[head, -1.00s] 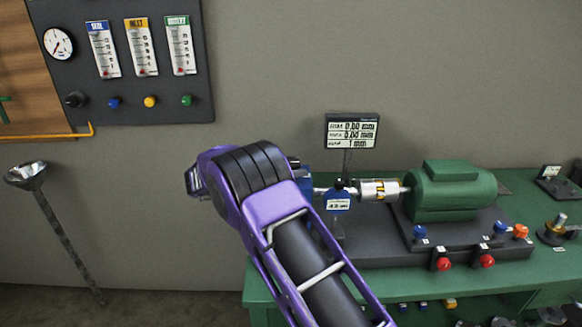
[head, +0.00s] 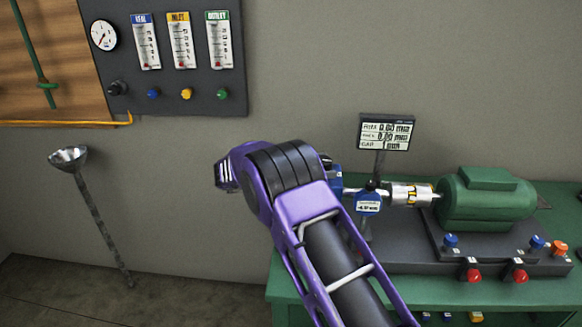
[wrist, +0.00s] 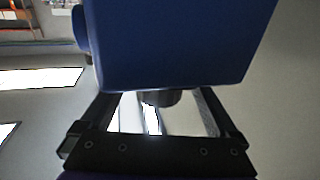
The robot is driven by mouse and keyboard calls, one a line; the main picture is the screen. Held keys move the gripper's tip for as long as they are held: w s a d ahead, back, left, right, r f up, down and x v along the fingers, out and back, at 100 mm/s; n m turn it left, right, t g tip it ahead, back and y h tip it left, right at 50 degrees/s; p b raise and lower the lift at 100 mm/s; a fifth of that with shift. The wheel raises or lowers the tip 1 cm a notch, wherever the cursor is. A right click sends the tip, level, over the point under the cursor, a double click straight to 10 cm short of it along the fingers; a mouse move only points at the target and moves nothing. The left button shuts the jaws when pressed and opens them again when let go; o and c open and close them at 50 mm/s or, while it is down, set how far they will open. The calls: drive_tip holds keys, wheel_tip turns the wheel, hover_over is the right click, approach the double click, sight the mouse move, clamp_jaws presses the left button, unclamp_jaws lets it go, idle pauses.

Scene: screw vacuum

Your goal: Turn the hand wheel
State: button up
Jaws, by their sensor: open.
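I cannot make out a hand wheel for certain. On the bench stands a blue pump housing (head: 334,178), mostly hidden behind my purple arm. A silver coupling (head: 410,194) joins its shaft to a green motor (head: 487,200). In the wrist view, a large blue block (wrist: 180,45) fills the top middle, with a short dark round stub (wrist: 160,98) under it. My gripper (wrist: 157,104) is open, its two dark fingers set wide apart and reaching up to the block's lower edge. I cannot tell whether they touch it. In the head view my arm hides the gripper.
A display (head: 386,132) stands behind the shaft on the green bench (head: 300,293). Blue, red and orange knobs sit before the motor. A funnel on a pole (head: 95,215) stands below.

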drive_tip(key=v, duration=1.6)
drive_tip(key=shift+a, duration=0.15)
drive_tip(key=shift+s, duration=0.1)
